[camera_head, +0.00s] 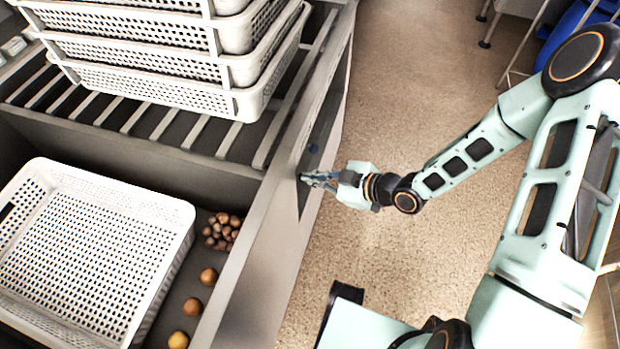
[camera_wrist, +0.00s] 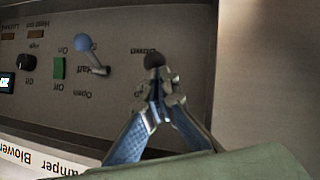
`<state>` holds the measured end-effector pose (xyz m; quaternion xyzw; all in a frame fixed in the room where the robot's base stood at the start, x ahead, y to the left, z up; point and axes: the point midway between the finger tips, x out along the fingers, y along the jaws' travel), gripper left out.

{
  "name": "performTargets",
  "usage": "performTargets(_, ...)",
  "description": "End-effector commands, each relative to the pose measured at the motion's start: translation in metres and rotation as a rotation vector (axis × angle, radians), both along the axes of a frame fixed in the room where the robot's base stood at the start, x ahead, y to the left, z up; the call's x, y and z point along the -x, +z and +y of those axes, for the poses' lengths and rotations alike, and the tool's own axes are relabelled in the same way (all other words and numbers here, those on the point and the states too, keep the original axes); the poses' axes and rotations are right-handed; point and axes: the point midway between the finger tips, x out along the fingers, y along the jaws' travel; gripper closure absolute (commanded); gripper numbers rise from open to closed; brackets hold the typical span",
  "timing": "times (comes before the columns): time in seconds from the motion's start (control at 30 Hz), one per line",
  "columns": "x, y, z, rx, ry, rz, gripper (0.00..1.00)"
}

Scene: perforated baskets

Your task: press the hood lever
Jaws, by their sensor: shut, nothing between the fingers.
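My gripper (camera_head: 310,178) is shut and held up against, or very close to, the panel on the side of the grey bench. In the wrist view its blue fingertips (camera_wrist: 160,86) are together and empty, just below a dark round lever knob (camera_wrist: 153,60). The tips overlap the knob's lower edge; I cannot tell if they touch it. The knob's shaft is hidden behind the fingers. The lettering appears upside down, and no readable label says hood.
The panel also has a black rotary knob (camera_wrist: 26,62), a green switch (camera_wrist: 58,68) and a white label strip (camera_wrist: 40,150). An empty white perforated basket (camera_head: 90,240) and several round brown items (camera_head: 221,231) lie in the bench. Stacked baskets (camera_head: 170,60) stand behind.

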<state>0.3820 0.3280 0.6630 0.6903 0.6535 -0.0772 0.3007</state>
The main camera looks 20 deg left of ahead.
Motion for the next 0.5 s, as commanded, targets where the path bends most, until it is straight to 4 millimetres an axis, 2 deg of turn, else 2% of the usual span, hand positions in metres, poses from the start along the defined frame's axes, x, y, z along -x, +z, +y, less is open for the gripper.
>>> performTargets(0.03,-0.0008,-0.0096,-0.0004,-0.028,-0.002,0.004,1.0)
performTargets(0.23,-0.0001,-0.0178,0.0,-0.019,0.0,0.002,1.0)
performTargets(0.5,-0.0003,-0.0124,0.0,-0.017,0.0,0.001,1.0)
